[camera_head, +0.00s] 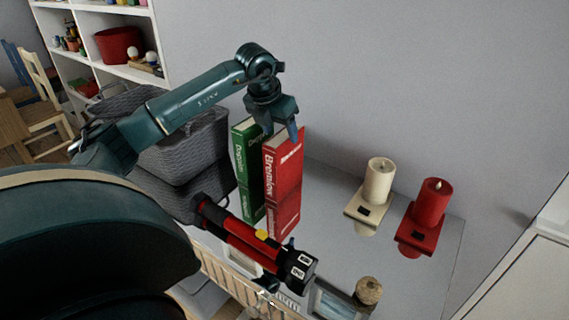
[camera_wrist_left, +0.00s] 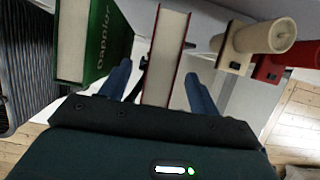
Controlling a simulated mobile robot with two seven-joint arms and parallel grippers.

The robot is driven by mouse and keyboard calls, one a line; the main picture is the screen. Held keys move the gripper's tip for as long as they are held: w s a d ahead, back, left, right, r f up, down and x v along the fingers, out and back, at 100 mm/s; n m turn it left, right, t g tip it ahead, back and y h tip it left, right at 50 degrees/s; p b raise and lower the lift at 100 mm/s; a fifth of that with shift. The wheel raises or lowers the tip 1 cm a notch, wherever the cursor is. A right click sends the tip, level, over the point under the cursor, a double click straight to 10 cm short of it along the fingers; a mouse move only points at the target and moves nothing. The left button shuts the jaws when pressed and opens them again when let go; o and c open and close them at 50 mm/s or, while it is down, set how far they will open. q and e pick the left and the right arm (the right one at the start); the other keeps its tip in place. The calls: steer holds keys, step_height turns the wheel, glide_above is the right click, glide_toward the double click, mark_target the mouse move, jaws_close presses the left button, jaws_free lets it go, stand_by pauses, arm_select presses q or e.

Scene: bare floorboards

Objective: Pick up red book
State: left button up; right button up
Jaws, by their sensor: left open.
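The red book (camera_head: 284,185) stands upright on the grey surface, right beside a green book (camera_head: 248,170). My left gripper (camera_head: 281,128) is open over the top of the red book, pointing down. In the left wrist view, the red book (camera_wrist_left: 166,50) shows its pale page edges and red cover between the two blue fingers of the gripper (camera_wrist_left: 160,88). The green book (camera_wrist_left: 92,45) is outside the left finger there. Whether a finger touches the red book I cannot tell. My right gripper is not in view.
Grey woven baskets (camera_head: 185,150) stand left of the books. A red and black flashlight-like object (camera_head: 250,240) lies in front of them. A cream candle (camera_head: 379,182) and a red candle (camera_head: 433,203) stand on holders to the right. A small jar-like object (camera_head: 368,291) is near the front.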

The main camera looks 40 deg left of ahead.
mark_target(282, 136)
arm_select(q)
steer(key=p+x, duration=0.1)
steer(key=x, duration=0.3)
steer(key=shift+w+d+f, duration=0.1)
steer(key=shift+w+f, duration=0.05)
steer(key=shift+f, duration=0.05)
steer(key=shift+w+f, duration=0.15)
steer(key=shift+f, duration=0.25)
steer(key=shift+f, duration=0.2)
steer(key=shift+c, duration=0.5)
jaws_close()
stand_by(0.4)
steer(key=shift+r, duration=0.1)
